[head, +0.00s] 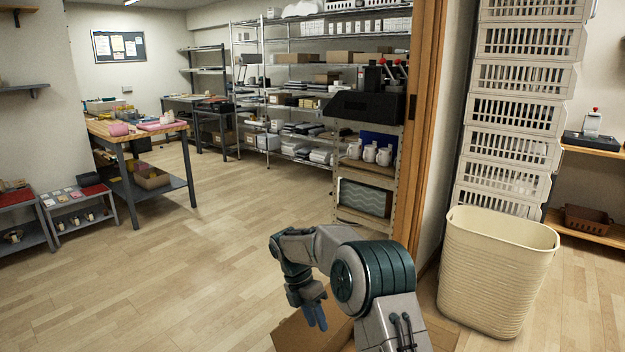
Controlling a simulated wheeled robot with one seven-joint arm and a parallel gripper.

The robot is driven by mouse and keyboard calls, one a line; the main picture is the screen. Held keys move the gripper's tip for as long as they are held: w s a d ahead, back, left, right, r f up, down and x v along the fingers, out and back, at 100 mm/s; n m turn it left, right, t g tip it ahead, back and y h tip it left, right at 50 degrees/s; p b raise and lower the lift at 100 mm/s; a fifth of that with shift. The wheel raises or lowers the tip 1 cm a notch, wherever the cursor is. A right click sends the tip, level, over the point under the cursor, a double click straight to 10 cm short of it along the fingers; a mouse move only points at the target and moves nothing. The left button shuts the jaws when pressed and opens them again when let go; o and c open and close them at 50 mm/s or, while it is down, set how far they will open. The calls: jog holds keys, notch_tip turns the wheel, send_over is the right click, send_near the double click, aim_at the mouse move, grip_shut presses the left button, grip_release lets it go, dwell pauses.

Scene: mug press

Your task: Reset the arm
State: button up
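My arm reaches up from the bottom of the head view and bends over to the left. My gripper (317,318) hangs at its end, pointing down, with blue fingertips. It hangs in front of or above a brown cardboard box (290,335) at the bottom of the picture; I cannot tell the gap between them. The fingers are small and overlap, so whether they are open or shut does not show. I see nothing clearly held in them.
A cream bin (497,270) stands close to the right of my arm, below stacked baskets (515,115). A door frame edge (428,110) rises behind. A rack with white mugs (369,153) and a black press (365,107) stands beyond. Wooden floor (170,270) is clear on the left.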

jog(key=s+d+r+m+t+y+p, duration=0.1)
jog(key=s+d+r+m+p, duration=0.3)
jog(key=r, duration=0.4)
jog(key=s+d+r+m+t+p, duration=0.1)
jog(key=s+d+r+m+p, duration=0.1)
jog(key=s+r+m, duration=0.45)
jog(key=s+d+r+m+t+y+p, duration=0.1)
jog(key=s+d+r+m+p, duration=0.25)
jog(key=r, duration=0.55)
jog(key=s+d+r+m+t+y+p, duration=0.1)
jog(key=s+d+r+m+p, duration=0.1)
jog(key=s+r+m+p, duration=0.2)
jog(key=s+d+r+m+t+p, duration=0.1)
jog(key=s+d+r+m+p, duration=0.1)
jog(key=s+m, duration=0.6)
jog(key=s+r+p, duration=0.1)
jog(key=s+p, duration=0.1)
jog(key=s, duration=0.2)
jog(key=shift+s+d+r+m+t+y, duration=0.3)
jog(key=shift+d+r+y, duration=0.1)
jog(key=shift+a, duration=0.15)
